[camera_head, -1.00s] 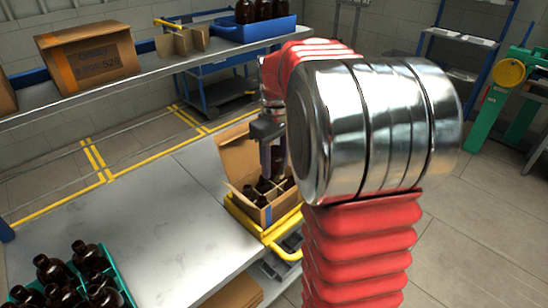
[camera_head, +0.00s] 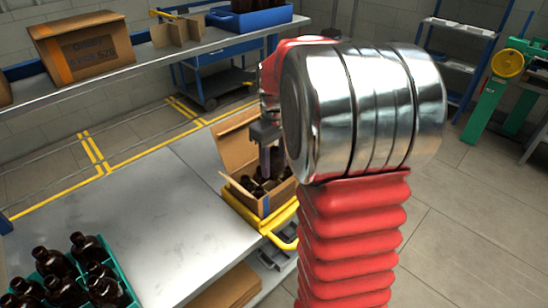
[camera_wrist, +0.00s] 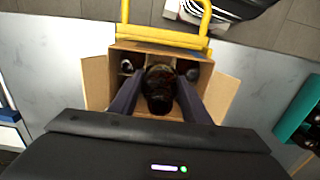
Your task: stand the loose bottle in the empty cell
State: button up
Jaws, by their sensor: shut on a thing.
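In the wrist view, the box (camera_wrist: 95,84) lies below my gripper (camera_wrist: 158,100). My gripper's two fingers are closed around an amber bottle (camera_wrist: 160,80), seen from above, inside the box outline. Other dark bottle tops (camera_wrist: 131,63) show near the box's far wall. In the head view, my gripper (camera_head: 267,168) points down into the box. The held bottle's base and the cell under it are hidden.
A green crate (camera_head: 118,270) of amber bottles stands at the table's near left. The grey table (camera_head: 150,200) is otherwise clear. A yellow handle (camera_head: 285,240) sticks out beside the box. A shelf with a carton (camera_head: 80,50), a divider and a blue bin is behind.

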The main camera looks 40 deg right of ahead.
aim_at(275, 148)
jog(key=shift+f, duration=2.7)
jog(key=o, duration=1.2)
notch_tip(275, 148, up, 14)
jog(key=shift+f, duration=0.15)
